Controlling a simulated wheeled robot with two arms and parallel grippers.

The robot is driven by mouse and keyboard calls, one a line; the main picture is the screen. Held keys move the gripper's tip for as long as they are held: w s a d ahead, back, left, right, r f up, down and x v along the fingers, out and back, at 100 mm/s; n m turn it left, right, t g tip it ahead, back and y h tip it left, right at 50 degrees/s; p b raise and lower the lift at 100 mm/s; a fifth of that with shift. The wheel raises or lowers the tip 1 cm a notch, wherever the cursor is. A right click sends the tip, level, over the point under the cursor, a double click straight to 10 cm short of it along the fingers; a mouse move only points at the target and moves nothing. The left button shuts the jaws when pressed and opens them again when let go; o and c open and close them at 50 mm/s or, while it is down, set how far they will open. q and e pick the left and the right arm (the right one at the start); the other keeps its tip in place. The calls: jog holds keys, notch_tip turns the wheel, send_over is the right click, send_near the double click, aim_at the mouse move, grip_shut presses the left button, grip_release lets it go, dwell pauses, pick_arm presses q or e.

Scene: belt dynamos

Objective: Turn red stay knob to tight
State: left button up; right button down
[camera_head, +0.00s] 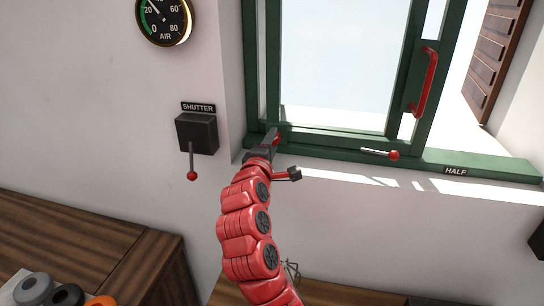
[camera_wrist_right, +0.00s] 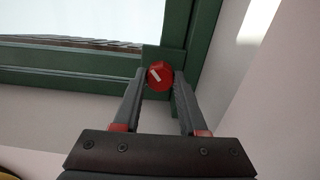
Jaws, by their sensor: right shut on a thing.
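The red stay knob is round with a white line across its face; it shows in the right wrist view (camera_wrist_right: 160,76) at the corner of the green window frame (camera_wrist_right: 90,62). My right gripper (camera_wrist_right: 160,82) has its two dark fingers closed on either side of the knob. The white line slants from upper left to lower right in that view. In the head view my red right arm reaches up to the lower left corner of the window, and the gripper (camera_head: 268,142) largely hides the knob there. My left gripper is not in view.
A shutter box (camera_head: 197,133) with a red-tipped lever (camera_head: 192,175) is on the wall to the left. A red-ended window lever (camera_head: 394,155) and a red handle (camera_head: 428,82) are to the right. An air gauge (camera_head: 164,18) hangs above. A wooden cabinet (camera_head: 150,262) stands below.

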jog(key=m+b, duration=0.3)
jog(key=b, duration=0.1)
jog(key=m+b, duration=0.4)
jog(key=b, duration=0.1)
jog(key=m+b, duration=0.3)
jog(key=b, duration=0.1)
jog(key=shift+f+m, duration=0.35)
jog(key=shift+m, duration=0.05)
jog(key=shift+r+m+b, duration=0.15)
jog(key=shift+m+b, duration=1.45)
jog(key=shift+c, duration=2.2)
grip_release()
jog(key=shift+r, duration=0.1)
jog(key=shift+s, duration=0.1)
jog(key=v, duration=1.7)
jog(key=shift+s+b, duration=0.15)
jog(key=shift+b, duration=0.25)
